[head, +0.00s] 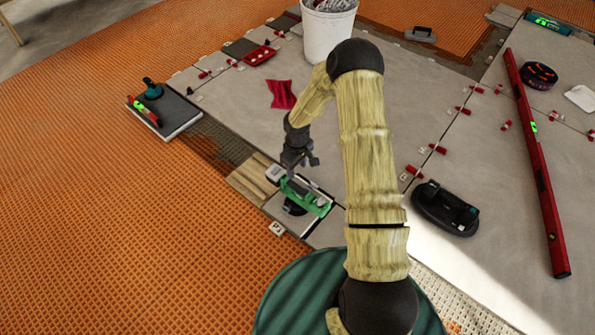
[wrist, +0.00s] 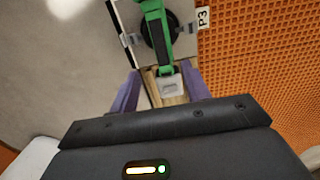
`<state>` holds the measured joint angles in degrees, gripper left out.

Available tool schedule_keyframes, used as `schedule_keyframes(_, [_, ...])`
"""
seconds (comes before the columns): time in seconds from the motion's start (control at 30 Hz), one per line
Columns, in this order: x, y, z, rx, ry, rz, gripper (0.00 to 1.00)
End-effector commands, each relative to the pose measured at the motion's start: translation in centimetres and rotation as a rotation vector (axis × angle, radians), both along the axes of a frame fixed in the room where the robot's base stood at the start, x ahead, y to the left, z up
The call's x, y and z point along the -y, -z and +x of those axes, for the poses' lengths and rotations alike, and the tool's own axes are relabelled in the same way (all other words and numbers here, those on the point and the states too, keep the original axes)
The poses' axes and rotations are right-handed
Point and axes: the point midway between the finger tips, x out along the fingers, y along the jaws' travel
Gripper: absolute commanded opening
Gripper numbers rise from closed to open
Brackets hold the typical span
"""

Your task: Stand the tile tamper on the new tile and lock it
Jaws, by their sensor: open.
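A green tool with a round black base, which looks like the tile tamper (head: 308,194), stands on a small pale tile (head: 312,221) at the floor's left edge. In the wrist view the tamper (wrist: 155,14) has its black disc on the tile (wrist: 185,12), and a grey block on its near end. I cannot tell whether it is locked. My gripper (head: 303,163) is open just above and beside that end. In the wrist view the gripper's fingers (wrist: 161,88) straddle the line of the grey block, apart from each other, with nothing clearly held.
Wooden strips (head: 250,180) lie beside the tile. A dark slab with a suction cup (head: 165,113) is at the left. A black handled tool (head: 445,208), a long red level (head: 540,165) and several red wedges are at the right. A white bucket (head: 325,30) stands behind my arm.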

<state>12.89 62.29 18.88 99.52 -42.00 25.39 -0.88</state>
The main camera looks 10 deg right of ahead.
Motion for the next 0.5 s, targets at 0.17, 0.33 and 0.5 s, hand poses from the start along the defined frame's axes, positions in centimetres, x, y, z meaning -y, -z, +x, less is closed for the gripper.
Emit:
schedule_keyframes(0.17, [-0.1,-2.8,0.0,0.0,-0.001,0.0,0.47])
schedule_keyframes(0.33, [-0.1,-3.1,0.0,0.0,-0.001,0.0,0.47])
schedule_keyframes(0.5, [0.0,-3.1,0.0,0.0,0.0,0.0,0.47])
